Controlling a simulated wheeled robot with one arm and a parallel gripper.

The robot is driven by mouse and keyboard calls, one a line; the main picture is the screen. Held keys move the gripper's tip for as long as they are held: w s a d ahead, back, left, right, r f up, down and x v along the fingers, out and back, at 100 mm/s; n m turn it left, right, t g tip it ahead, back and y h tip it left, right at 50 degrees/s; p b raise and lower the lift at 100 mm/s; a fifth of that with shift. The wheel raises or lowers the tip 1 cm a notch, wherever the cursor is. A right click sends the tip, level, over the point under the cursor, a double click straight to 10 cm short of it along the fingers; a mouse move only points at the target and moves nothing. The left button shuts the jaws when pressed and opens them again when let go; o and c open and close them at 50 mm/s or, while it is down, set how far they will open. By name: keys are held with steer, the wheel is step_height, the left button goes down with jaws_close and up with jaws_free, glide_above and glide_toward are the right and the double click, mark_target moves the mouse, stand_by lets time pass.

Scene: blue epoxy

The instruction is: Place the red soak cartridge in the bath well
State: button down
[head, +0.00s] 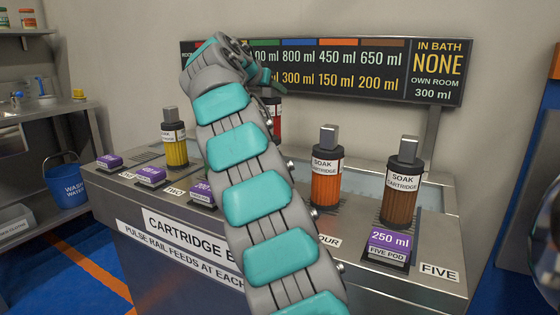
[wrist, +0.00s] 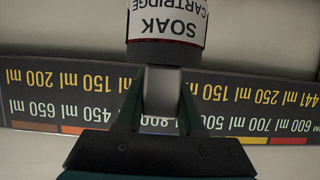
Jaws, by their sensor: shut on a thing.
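My gripper (wrist: 160,92) is shut on the grey top handle of a soak cartridge (wrist: 166,40), which hangs from it upright in an upside-down wrist view. Its label and a thin red edge show there; its lower part is out of frame. In the head view, the red cartridge (head: 276,122) shows partly behind my arm, below my gripper (head: 266,82). My arm hides most of it, and I cannot tell its height above the bench.
The metal bench (head: 300,268) carries a yellow cartridge (head: 175,152), an orange cartridge (head: 326,188) and a brown cartridge (head: 400,208). Several purple pods, one marked 250 ml (head: 389,242), line its front. A wall sign (head: 434,70) reads "IN BATH NONE". A blue bucket (head: 66,185) stands left.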

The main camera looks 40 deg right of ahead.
mark_target(275, 122)
steer(key=shift+f, duration=4.9)
steer(key=shift+f+b, duration=0.15)
steer(key=shift+b, duration=0.3)
steer(key=c, duration=0.5)
jaws_free()
steer(key=shift+r+p, duration=0.3)
steer(key=shift+p, duration=0.05)
steer(key=b+v, duration=0.1)
steer(key=v, duration=1.1)
steer(key=shift+s+f+b, duration=0.1)
steer(key=shift+f+b, duration=0.1)
steer(key=shift+b, duration=0.15)
